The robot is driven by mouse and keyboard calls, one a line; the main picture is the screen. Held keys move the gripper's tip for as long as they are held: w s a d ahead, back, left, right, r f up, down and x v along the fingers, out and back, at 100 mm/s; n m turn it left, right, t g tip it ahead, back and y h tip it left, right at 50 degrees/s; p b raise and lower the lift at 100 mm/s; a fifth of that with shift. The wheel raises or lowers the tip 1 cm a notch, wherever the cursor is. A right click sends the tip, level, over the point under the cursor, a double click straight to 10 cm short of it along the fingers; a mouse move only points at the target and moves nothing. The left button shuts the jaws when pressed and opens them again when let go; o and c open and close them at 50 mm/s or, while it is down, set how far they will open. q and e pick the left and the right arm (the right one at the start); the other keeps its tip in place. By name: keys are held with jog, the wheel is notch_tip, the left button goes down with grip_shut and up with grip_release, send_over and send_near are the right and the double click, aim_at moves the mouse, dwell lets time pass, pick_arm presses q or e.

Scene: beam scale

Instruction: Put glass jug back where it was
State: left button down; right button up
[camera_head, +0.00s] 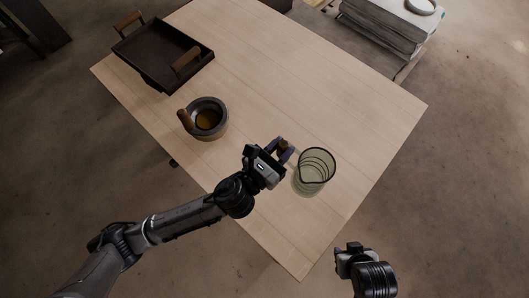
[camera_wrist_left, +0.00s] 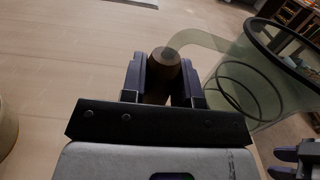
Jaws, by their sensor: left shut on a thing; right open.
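The glass jug (camera_head: 315,172) is clear and greenish with a dark rim, near the table's right edge. It looks upright; I cannot tell whether its base touches the table. In the left wrist view the jug (camera_wrist_left: 240,85) is at the right, and its brown wooden handle (camera_wrist_left: 164,62) sits between my left fingers. My left gripper (camera_head: 284,149) is shut on that handle, left of the jug's body. My right gripper (camera_head: 352,248) is open and empty, off the table's front right edge; it also shows at the lower right of the left wrist view (camera_wrist_left: 291,161).
A grey round pot (camera_head: 222,122) with a wooden handle and amber contents stands left of the jug. A dark tray (camera_head: 143,50) with wooden handles lies at the table's far left corner. The wooden table (camera_head: 290,75) is clear at the back and middle.

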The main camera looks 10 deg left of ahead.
pick_arm(q)
jog(key=shift+w+a+f+b, duration=0.25)
jog(key=shift+a+f+b, duration=0.1)
jog(key=shift+a+f, duration=0.7)
jog(key=shift+w+a+f+b, duration=0.3)
jog(key=shift+a+f, duration=0.4)
jog(key=shift+f, duration=0.65)
jog(key=shift+w+a+f+b, duration=0.2)
jog(key=shift+a+f+b, duration=0.15)
jog(key=shift+a+f, duration=0.7)
jog(key=shift+d+f, duration=0.15)
jog(key=shift+f, duration=0.2)
jog(key=c, duration=0.9)
grip_release()
jog(key=shift+o, duration=0.2)
